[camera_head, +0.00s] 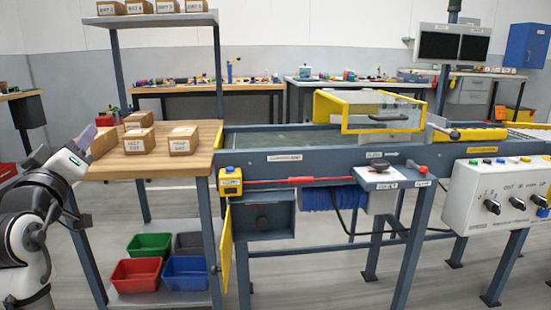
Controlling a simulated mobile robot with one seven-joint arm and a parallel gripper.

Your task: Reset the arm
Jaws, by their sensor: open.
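My arm rises from the lower left of the head view, bent at the elbow. My gripper (86,138) is at the left edge of the wooden table top (150,165), pointing up and to the right. It is open and overlaps the view of a cardboard box (104,142); I cannot tell whether they touch. More labelled cardboard boxes stand on the wood: one in front (139,141), one to the right (183,140) and one behind (138,120).
A shelf (150,19) with several boxes stands above the table. Coloured bins, such as the red bin (136,275), sit below. To the right are a conveyor (280,140) with a yellow guard (345,105), an open yellow door (227,250) and a control box (505,195).

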